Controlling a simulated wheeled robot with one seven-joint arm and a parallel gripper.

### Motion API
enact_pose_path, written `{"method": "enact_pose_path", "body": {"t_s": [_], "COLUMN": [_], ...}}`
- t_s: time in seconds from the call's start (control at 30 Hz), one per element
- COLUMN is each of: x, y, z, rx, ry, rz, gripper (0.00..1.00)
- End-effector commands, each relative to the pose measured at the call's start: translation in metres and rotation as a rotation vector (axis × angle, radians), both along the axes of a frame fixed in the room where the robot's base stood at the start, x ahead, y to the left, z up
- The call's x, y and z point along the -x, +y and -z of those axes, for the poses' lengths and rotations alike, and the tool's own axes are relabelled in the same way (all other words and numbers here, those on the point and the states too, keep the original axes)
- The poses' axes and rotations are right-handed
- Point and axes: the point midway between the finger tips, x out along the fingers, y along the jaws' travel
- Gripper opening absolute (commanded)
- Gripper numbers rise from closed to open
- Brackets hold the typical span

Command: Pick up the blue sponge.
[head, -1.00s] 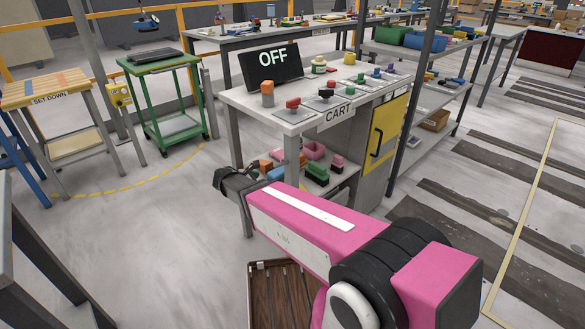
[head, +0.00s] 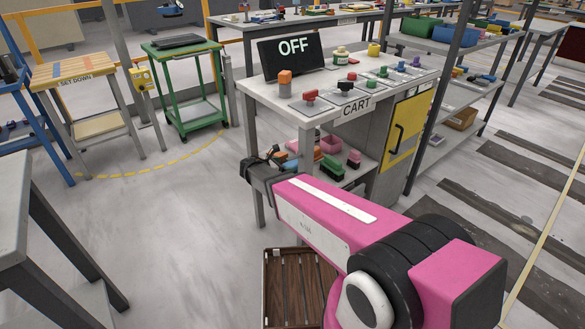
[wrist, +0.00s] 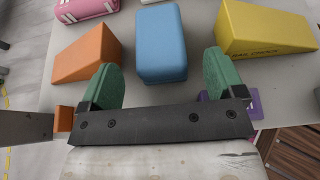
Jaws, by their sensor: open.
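The blue sponge (wrist: 161,43) is a rounded block lying on a grey surface, at the top middle of the wrist view. My gripper (wrist: 159,80) is open and empty, its two green fingers spread wide. The sponge lies just beyond the fingertips, roughly in line with the gap between them, and is not gripped. In the head view my gripper (head: 262,165) is by the left end of the cart's lower shelf; its fingers are hard to make out there.
An orange wedge (wrist: 88,52) lies left of the sponge and a yellow wedge (wrist: 262,30) right of it. A pink item (wrist: 85,8) is behind, and a purple item (wrist: 253,104) is near the right finger. The cart's top (head: 300,95) overhangs the shelf.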

Motion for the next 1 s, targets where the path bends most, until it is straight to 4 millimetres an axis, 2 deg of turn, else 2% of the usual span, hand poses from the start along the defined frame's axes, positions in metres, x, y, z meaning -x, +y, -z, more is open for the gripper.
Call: {"method": "enact_pose_path", "body": {"t_s": [0.2, 0.47, 0.6, 0.63, 1.0], "x": [-0.016, -0.017, -0.017, -0.017, -0.017], "y": [-0.023, -0.026, -0.026, -0.026, -0.026], "z": [0.013, 0.013, 0.013, 0.013, 0.011], "rx": [-0.001, 0.000, 0.000, 0.000, -0.001], "ry": [0.001, 0.000, 0.000, 0.000, -0.001], "rz": [0.001, 0.000, 0.000, 0.000, 0.000], "gripper": [0.88, 0.88, 0.43, 0.36, 0.35]}}
